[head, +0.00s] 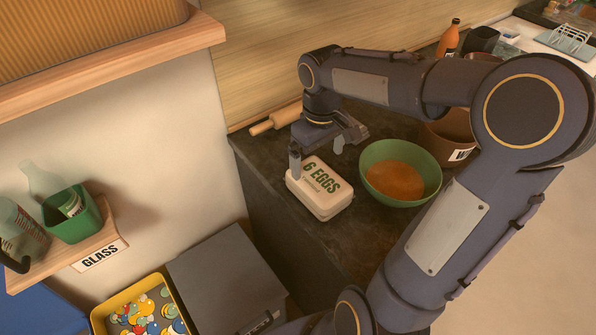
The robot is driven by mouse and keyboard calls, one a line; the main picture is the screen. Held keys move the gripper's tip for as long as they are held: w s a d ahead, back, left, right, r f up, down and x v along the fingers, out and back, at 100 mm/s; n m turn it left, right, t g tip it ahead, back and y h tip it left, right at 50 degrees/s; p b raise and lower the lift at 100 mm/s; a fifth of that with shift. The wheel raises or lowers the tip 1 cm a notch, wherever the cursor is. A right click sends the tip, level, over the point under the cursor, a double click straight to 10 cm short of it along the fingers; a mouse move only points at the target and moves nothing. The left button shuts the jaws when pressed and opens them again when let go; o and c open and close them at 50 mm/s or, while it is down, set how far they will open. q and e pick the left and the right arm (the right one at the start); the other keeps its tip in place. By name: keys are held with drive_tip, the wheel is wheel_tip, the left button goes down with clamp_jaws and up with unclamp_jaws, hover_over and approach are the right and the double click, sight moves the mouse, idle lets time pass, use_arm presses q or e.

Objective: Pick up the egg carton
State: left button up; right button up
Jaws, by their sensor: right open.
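The egg carton (321,200) is a closed cream box marked "6 EGGS" in green. It lies on the dark counter (258,173), left of a green bowl. My right gripper (318,152) is open above the carton's far side, its fingers pointing down. One finger is by the carton's far left corner and the other is right of it, above the far edge. I cannot tell whether either finger touches the carton. My left gripper is not in view.
The green bowl (375,161) with orange contents stands close right of the carton. A rolling pin (262,127) lies behind. A brown pot (458,136) and an orange bottle (447,42) stand farther back. A shelf labelled "GLASS" (100,256) is at left.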

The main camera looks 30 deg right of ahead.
sight(319, 179)
drive_tip(key=f, duration=0.7)
drive_tip(key=shift+s+d+f, duration=0.1)
drive_tip(key=shift+s+f, duration=0.2)
drive_tip(key=shift+s, duration=0.05)
drive_tip(key=c, duration=0.7)
drive_tip(key=shift+r, duration=0.2)
